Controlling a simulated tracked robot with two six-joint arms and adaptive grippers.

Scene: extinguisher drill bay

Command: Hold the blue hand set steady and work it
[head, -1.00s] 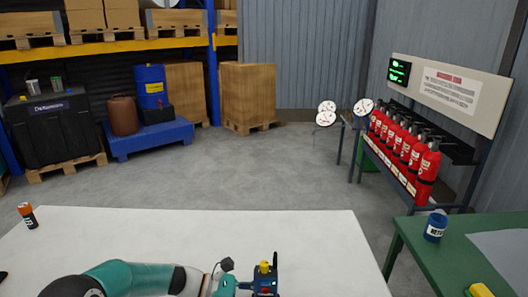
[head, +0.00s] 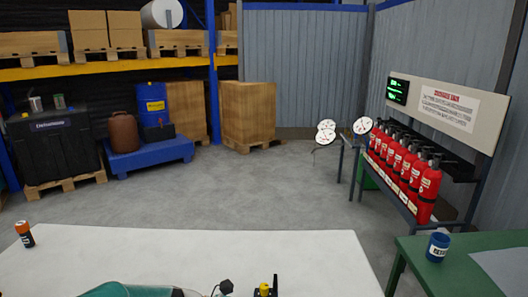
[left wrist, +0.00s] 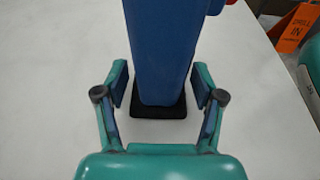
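The blue hand set (left wrist: 163,55) fills the upper middle of the left wrist view and tapers to a black foot (left wrist: 158,111) near the white table top. My left gripper (left wrist: 160,88) is open, with one finger pad on each side of the blue body. Narrow gaps show beside the body; contact further up is hard to judge. In the head view only the hand set's yellow knob (head: 264,289) and black upright parts show at the bottom edge. The left gripper's fingers are below that view. My right gripper is in neither view.
An orange-and-black canister (head: 25,235) stands at the white table's (head: 210,250) left. A blue mug (head: 437,247) is on the green table (head: 455,275) at right. Red extinguishers (head: 412,172) line a rack behind. An orange tag (left wrist: 299,27) shows in the left wrist view.

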